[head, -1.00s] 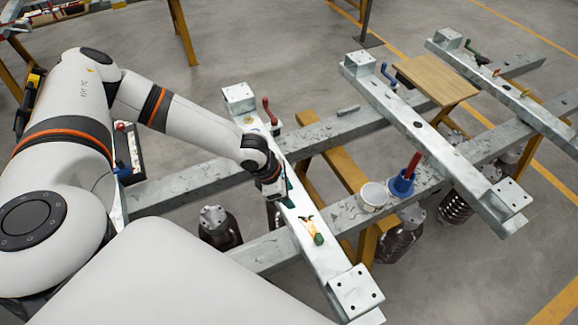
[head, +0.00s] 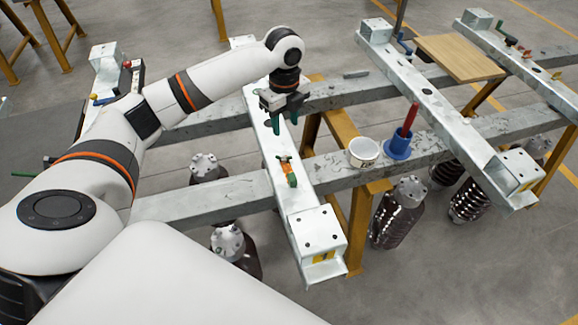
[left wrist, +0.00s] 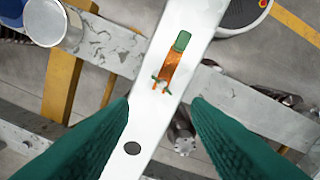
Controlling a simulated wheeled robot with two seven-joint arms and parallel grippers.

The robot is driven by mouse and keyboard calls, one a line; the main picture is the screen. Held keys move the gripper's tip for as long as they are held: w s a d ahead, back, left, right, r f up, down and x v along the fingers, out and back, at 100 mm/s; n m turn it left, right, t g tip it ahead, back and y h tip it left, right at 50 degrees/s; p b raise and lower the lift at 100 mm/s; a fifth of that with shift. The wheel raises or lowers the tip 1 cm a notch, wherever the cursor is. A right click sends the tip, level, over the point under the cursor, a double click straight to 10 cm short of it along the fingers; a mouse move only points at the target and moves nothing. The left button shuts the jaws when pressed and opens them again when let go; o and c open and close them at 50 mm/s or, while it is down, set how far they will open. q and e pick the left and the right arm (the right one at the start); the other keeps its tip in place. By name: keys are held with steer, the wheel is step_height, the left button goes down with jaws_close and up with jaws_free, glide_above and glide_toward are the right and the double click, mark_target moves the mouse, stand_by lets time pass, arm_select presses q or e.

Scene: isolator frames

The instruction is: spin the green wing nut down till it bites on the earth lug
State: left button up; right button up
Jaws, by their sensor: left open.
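The orange earth lug (head: 287,168) lies on top of the pale steel beam (head: 272,145), with a thick green sleeve at its near end. In the left wrist view the lug (left wrist: 170,62) lies ahead of my fingertips. Small green wings at its other end look like the wing nut (left wrist: 160,84); how far down it sits is too small to tell. My left gripper (head: 286,122) is open and empty, its green fingers pointing down above the beam, apart from the nut. In the wrist view the nut appears between and just beyond the fingertips (left wrist: 160,99). My right gripper is not in view.
A white cup (head: 364,152) and a blue holder (head: 398,146) with a red handle stand on the cross beam to the right. A wooden board (head: 458,57) lies further back. Dark ribbed bottles stand below the beams. The beam around the lug is clear.

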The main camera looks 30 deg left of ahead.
mark_target(284, 158)
arm_select(q)
steer(key=f, duration=1.2)
steer(key=shift+a+p, duration=0.25)
steer(key=shift+p, duration=0.05)
steer(key=shift+c, duration=0.3)
jaws_close()
